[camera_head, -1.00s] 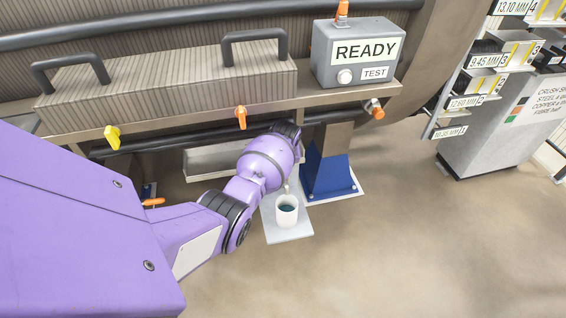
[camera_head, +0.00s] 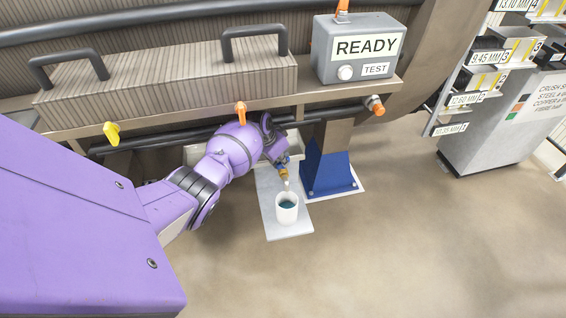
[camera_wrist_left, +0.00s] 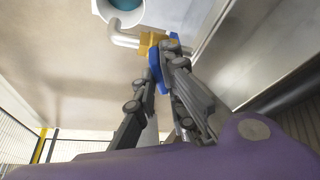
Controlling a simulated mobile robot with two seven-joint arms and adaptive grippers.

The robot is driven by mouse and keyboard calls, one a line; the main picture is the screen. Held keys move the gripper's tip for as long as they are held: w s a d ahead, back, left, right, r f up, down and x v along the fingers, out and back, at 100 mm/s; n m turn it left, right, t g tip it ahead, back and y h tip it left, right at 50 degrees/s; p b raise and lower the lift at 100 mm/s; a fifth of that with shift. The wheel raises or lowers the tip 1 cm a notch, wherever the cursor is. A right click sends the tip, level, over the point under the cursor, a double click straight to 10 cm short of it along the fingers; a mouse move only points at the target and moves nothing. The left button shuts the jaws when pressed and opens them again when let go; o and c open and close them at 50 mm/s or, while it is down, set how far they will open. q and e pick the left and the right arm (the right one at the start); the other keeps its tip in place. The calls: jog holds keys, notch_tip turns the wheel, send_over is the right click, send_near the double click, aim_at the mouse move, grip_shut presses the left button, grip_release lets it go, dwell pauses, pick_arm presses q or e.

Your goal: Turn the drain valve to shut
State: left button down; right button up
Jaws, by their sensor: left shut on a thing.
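The drain valve has a brass body (camera_head: 284,173) and a blue handle (camera_wrist_left: 154,66). In the head view it sits under the bench rail, with a pale spout above a white cup (camera_head: 287,208) holding dark teal liquid. In the left wrist view the brass body (camera_wrist_left: 151,42) and bent spout (camera_wrist_left: 122,38) show beyond the fingertips. My left gripper (camera_head: 279,161) reaches the valve from the left. In the left wrist view my left gripper (camera_wrist_left: 162,58) is shut on the blue handle, whose far part is partly hidden by the fingers. My right gripper is not in view.
The cup stands on a grey plate (camera_head: 290,232) beside a blue support foot (camera_head: 328,178). Above runs a rail with yellow (camera_head: 111,133) and orange (camera_head: 240,113) handles. A READY box (camera_head: 328,66) sits on top.

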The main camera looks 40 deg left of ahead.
pick_arm(q)
jog(key=shift+a+f+m+h+b, duration=0.1)
jog(key=shift+f+m+h+b, duration=0.2)
jog(key=shift+m+b, duration=0.55)
jog(key=shift+m+g+h+b, duration=0.3)
jog(key=shift+m+h+b, duration=0.1)
jog(key=shift+m+b, duration=0.75)
jog(key=shift+r+m+b, duration=0.15)
jog(key=shift+m+b, duration=0.65)
jog(key=shift+r+g+h, duration=0.1)
jog(key=shift+g+h, duration=0.2)
